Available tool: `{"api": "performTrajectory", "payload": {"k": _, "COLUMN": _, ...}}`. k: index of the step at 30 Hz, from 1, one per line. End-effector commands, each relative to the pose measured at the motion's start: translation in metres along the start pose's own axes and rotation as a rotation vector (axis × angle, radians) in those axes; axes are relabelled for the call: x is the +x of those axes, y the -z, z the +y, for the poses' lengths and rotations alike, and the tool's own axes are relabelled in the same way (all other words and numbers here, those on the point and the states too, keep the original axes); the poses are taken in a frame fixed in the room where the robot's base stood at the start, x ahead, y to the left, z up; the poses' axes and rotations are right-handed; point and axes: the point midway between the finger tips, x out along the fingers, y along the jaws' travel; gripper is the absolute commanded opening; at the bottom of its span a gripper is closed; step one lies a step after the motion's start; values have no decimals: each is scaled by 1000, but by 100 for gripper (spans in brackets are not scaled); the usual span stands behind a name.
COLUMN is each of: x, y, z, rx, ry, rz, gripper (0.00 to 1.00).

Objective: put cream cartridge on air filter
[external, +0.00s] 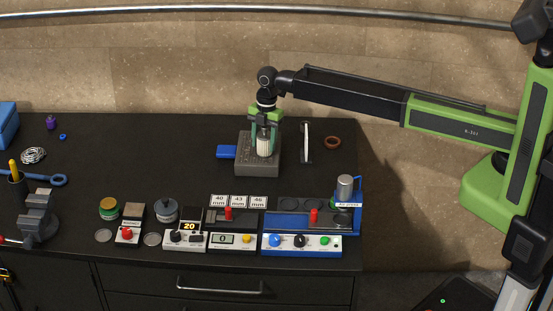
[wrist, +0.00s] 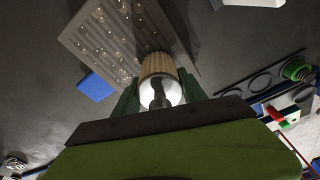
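A cream ribbed cartridge (external: 264,146) with a white rounded top stands upright over the grey block. It also shows in the wrist view (wrist: 157,70). My gripper (external: 265,139) points down from above, its green fingers on either side of the cartridge. In the wrist view the fingers lie close along its sides; I cannot tell whether they press on it. The cartridge's foot is close to or on the grey block (external: 257,169). I cannot identify the air filter for sure; a blue station (external: 356,222) at the front right carries a small label and a grey cylinder (external: 345,187).
A blue piece (external: 226,151) sticks out left of the block. A white upright bar (external: 305,142) and a brown ring (external: 332,142) lie to its right. Small instruments with knobs (external: 186,238) line the front edge. A vise (external: 38,216) stands at the left.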

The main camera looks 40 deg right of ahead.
Motion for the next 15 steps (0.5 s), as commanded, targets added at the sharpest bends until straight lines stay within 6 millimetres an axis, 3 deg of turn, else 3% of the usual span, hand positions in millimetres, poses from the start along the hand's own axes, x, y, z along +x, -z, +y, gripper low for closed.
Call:
{"api": "performTrajectory", "payload": {"k": 1, "x": 0, "y": 0, "z": 0, "rx": 0, "ry": 0, "rz": 0, "gripper": 56}}
{"api": "performTrajectory", "payload": {"k": 4, "x": 0, "y": 0, "z": 0, "rx": 0, "ry": 0, "rz": 0, "gripper": 69}}
{"api": "performTrajectory", "payload": {"k": 15, "x": -3, "y": 0, "z": 0, "rx": 0, "ry": 0, "rz": 0, "gripper": 70}}
